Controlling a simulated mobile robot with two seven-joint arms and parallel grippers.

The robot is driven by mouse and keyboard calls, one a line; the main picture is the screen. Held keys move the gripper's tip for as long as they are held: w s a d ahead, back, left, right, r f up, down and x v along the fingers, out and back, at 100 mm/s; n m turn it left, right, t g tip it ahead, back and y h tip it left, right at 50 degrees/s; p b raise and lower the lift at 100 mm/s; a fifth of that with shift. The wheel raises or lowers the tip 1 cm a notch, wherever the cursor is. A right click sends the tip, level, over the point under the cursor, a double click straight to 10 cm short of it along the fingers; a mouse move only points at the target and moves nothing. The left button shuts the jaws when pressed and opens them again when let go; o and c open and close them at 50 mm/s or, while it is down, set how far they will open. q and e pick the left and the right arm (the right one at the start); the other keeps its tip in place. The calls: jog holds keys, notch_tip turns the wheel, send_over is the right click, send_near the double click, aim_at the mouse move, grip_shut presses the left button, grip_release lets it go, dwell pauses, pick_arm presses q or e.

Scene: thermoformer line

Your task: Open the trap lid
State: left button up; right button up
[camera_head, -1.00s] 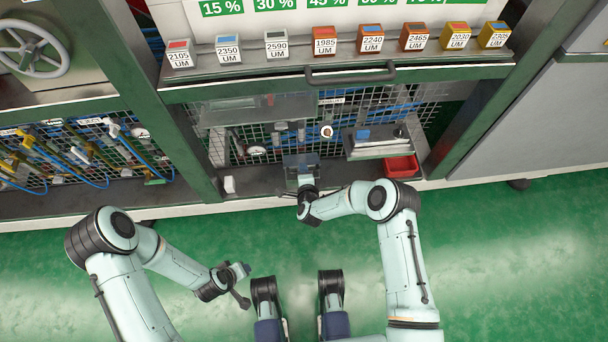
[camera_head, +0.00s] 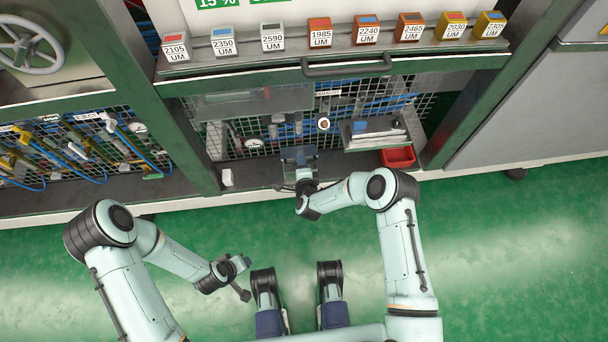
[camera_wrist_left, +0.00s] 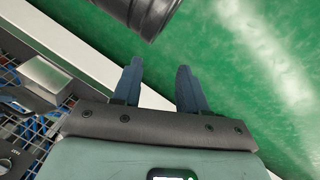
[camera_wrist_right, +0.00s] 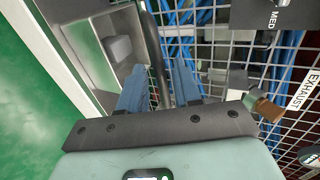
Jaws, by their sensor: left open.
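I cannot pick out the trap lid with certainty. My right gripper (camera_head: 298,152) reaches into the low mesh-backed bay of the machine, and its body hides what lies behind it. In the right wrist view its two blue fingers (camera_wrist_right: 158,72) stand apart. A dark bar (camera_wrist_right: 153,45) shows beyond the gap between them; I cannot tell whether it is within reach. A brass-ended fitting (camera_wrist_right: 264,106) lies right of the fingers, by an EXHAUST label (camera_wrist_right: 303,88). My left gripper (camera_head: 240,262) hangs over the floor, open and empty; its fingers (camera_wrist_left: 158,85) are apart.
A white block (camera_head: 227,177) stands on the bay floor at left. A small shelf (camera_head: 378,144) and a red bin (camera_head: 398,157) are at right. A grey panel (camera_head: 250,101) hangs upper left. Above is a bar handle (camera_head: 347,68) and a row of labelled blocks. The green floor is free.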

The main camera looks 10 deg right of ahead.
pick_arm(q)
jog(key=s+d+r+g+h+p, duration=0.1)
jog(key=s+d+r+p, duration=0.2)
jog(key=s+r, duration=0.1)
jog(key=shift+s+g, duration=0.4)
jog(key=shift+s, duration=0.3)
pick_arm(e)
jog(key=v, duration=1.2)
jog(key=shift+r, duration=0.1)
